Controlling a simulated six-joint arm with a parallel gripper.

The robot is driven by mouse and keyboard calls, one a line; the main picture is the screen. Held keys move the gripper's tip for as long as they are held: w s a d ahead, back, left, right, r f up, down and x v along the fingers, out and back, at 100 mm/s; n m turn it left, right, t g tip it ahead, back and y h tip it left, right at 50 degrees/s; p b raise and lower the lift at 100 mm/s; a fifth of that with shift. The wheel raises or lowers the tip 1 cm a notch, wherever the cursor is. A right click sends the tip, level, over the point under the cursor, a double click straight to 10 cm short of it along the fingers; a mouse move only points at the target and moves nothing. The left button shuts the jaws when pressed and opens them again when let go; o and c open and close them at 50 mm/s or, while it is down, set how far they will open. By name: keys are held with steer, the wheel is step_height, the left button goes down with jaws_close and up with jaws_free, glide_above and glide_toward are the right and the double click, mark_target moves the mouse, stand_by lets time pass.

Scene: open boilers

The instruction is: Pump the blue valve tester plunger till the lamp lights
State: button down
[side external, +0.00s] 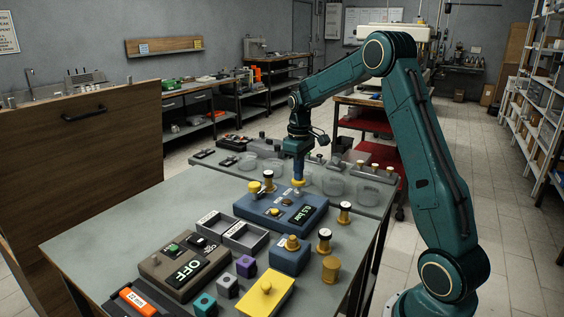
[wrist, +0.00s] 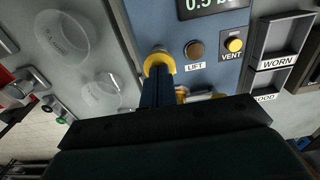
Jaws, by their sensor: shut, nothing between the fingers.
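The blue valve tester (side external: 262,211) stands on the grey bench; its panel (wrist: 215,75) also shows in the wrist view. Its display (side external: 305,212) reads 0.5 bar. The plunger (side external: 299,183) has a yellow cap on a pale metal rod and stands at the tester's back edge. My gripper (side external: 299,176) is shut and empty, pointing down at the yellow cap (wrist: 158,63). Its fingertips overlap the cap; I cannot tell how firmly they touch. The round lamp marked LIFT (wrist: 194,50) is dark brown and looks unlit. A yellow VENT button (wrist: 234,45) sits beside it.
Brass valves (side external: 268,180) stand close left of the plunger. WORN and GOOD trays (side external: 238,233) lie left of the tester. A brown box reading OFF (side external: 180,265) is at the front left. Clear round dishes (side external: 334,183) stand behind. The bench's left part is bare.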

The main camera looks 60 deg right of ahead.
steer(key=shift+f, duration=0.85)
steer(key=shift+s, duration=0.1)
step_height(320, 180, up, 14)
steer(key=shift+r, duration=0.25)
stand_by(0.9)
